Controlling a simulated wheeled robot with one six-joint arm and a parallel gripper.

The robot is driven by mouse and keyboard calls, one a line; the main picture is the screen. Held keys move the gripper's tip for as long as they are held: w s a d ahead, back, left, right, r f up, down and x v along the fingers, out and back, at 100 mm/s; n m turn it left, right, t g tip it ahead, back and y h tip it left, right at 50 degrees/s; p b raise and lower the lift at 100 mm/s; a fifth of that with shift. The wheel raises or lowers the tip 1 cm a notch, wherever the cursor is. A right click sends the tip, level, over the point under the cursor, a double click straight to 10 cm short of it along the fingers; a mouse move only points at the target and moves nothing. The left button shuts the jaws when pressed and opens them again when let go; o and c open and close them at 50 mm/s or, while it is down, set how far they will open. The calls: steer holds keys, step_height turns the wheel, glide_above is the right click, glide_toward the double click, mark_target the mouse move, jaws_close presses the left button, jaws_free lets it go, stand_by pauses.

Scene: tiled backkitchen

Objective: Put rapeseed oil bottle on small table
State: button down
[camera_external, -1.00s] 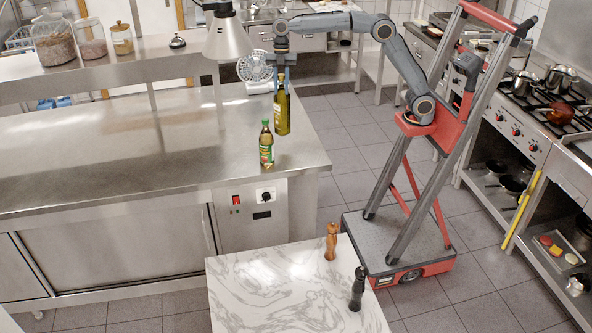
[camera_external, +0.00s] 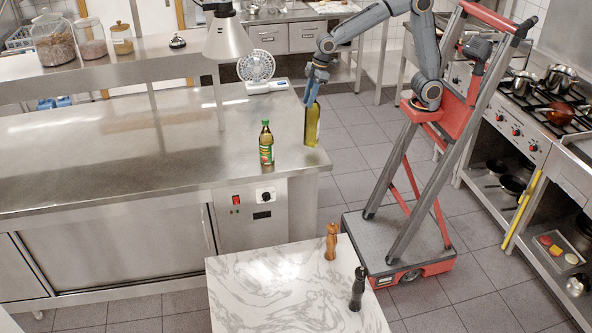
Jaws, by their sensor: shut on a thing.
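My gripper (camera_external: 314,86) is shut on the neck of a tall bottle of yellow-green oil (camera_external: 312,125). The bottle hangs upright beside the right end of the steel counter, apart from the second bottle. A smaller bottle with a green and red label (camera_external: 266,145) stands upright on the counter to its left. I cannot read either label, so I cannot tell from print which is rapeseed oil. A small table with a white marbled top (camera_external: 270,290) stands in front, nearer the camera.
A wooden pepper mill (camera_external: 331,241) and a dark mill (camera_external: 357,289) stand on the marbled table's right side; its left and middle are bare. A stove (camera_external: 540,110) is at right.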

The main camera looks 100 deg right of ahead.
steer(key=shift+s+a+f+m+h+p, duration=0.1)
steer(key=shift+s+a+m+h+p, duration=0.15)
steer(key=shift+s+m, duration=0.3)
steer(key=shift+s+a+f+m+h+p, duration=0.1)
steer(key=shift+s+m+p, duration=0.25)
steer(key=shift+s, duration=0.5)
steer(key=shift+w+a+f+b, duration=0.15)
steer(key=shift+w+a+b, duration=0.45)
steer(key=shift+w, duration=0.4)
steer(key=w+a+f+n+y+b, duration=0.1)
steer(key=w+a+f+n+b, duration=0.3)
steer(key=w+a+b, duration=0.75)
steer(key=w+a+f+n+b, duration=0.1)
steer(key=w+a+f+b, duration=0.1)
steer(key=w+a+f, duration=0.4)
steer(key=w+a+f+n+b, duration=0.1)
steer(key=w+a+f, duration=0.25)
steer(key=a, duration=0.45)
steer(key=w+a+f+n+g+y+b, duration=0.1)
steer(key=w+a+f+n+b, duration=0.2)
steer(key=a+f+b, duration=0.65)
steer(key=s+p+x, duration=0.2)
steer(key=p+x, duration=0.1)
steer(key=x, duration=0.8)
steer(key=shift+a+f+p, duration=0.4)
steer(key=shift+a+f, duration=0.05)
steer(key=shift+f, duration=0.15)
